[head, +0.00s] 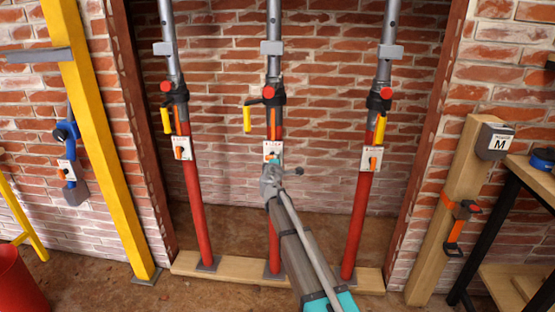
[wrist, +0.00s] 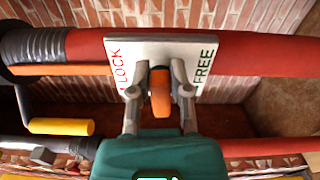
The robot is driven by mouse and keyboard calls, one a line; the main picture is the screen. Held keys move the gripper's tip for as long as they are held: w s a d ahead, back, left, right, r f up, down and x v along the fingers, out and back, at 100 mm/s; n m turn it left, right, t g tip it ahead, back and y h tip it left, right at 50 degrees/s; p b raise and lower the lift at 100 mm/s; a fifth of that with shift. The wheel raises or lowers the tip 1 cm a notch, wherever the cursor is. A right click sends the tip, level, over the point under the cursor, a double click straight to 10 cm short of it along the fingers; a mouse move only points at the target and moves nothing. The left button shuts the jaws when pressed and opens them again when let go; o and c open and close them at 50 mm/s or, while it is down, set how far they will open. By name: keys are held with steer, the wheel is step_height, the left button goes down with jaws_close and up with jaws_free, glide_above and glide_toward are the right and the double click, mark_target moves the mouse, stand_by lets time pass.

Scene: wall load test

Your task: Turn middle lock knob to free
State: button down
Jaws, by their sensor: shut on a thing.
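The middle prop is a red lower tube (head: 273,225) with a grey upper tube, standing between two similar props. Its white plate (wrist: 175,50) carries LOCK in red at left and FREE in green at right in the wrist view. The orange lock knob (wrist: 160,92) sits between these words, its visible part running up and down the picture; I cannot tell its exact pointing. My gripper (wrist: 160,88) has a finger on each side of the knob and is shut on it. In the head view my gripper (head: 272,172) covers the lower part of the middle plate (head: 272,147).
The left prop (head: 195,200) and right prop (head: 357,215) have their own plates with orange knobs. Yellow handles hang beside the props, the middle one (head: 247,119) left of its tube. A timber sill (head: 230,268) lies under the props. A yellow post (head: 100,130) leans at left.

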steer(key=shift+f+m, duration=0.1)
steer(key=shift+m, duration=0.4)
steer(key=c, duration=0.6)
jaws_free()
steer(key=shift+o, duration=0.2)
steer(key=shift+s, duration=0.15)
steer(key=s, duration=1.1)
steer(key=shift+s+a, duration=0.2)
steer(key=shift+s, duration=0.15)
